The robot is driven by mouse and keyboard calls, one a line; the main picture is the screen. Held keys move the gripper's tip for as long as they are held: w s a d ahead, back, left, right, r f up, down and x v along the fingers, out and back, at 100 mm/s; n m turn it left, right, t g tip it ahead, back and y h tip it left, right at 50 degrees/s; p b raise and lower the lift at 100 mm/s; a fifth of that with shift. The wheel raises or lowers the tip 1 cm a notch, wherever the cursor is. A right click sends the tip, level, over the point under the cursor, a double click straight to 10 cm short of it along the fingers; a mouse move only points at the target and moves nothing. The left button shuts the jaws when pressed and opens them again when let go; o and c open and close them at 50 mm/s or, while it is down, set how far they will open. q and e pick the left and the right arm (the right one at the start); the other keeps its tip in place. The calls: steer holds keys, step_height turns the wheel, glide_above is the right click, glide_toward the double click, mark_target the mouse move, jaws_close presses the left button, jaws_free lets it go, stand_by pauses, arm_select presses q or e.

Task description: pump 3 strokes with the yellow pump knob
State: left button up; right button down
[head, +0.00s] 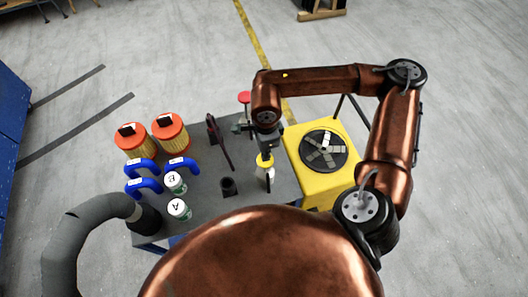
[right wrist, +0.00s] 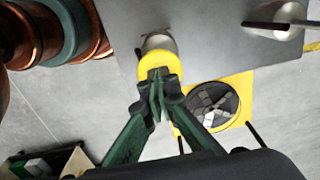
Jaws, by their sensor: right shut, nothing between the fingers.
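The yellow pump knob (head: 262,163) is near the right edge of the grey table. It also shows in the right wrist view (right wrist: 172,61) as a yellow cap beside a pale rounded pump body (right wrist: 158,41). My right gripper (head: 266,151) is right at the knob in the head view. In the right wrist view, its green fingers (right wrist: 157,82) are closed together, with their tips over the near side of the knob and nothing between them. I cannot tell whether the tips press on it. My left gripper is not in view.
A yellow fan box (head: 292,150) stands close at right.

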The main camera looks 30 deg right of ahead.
steer(key=shift+s+f+b, duration=0.1)
steer(key=shift+f+b, duration=1.75)
steer(key=shift+f, duration=0.65)
steer(key=shift+r+p, duration=0.6)
steer(key=shift+r, duration=0.35)
steer(key=shift+r+p, duration=2.55)
steer(key=shift+r, duration=2.75)
step_height(320, 180, up, 6)
steer(key=p, duration=0.2)
steer(key=shift+p, duration=0.3)
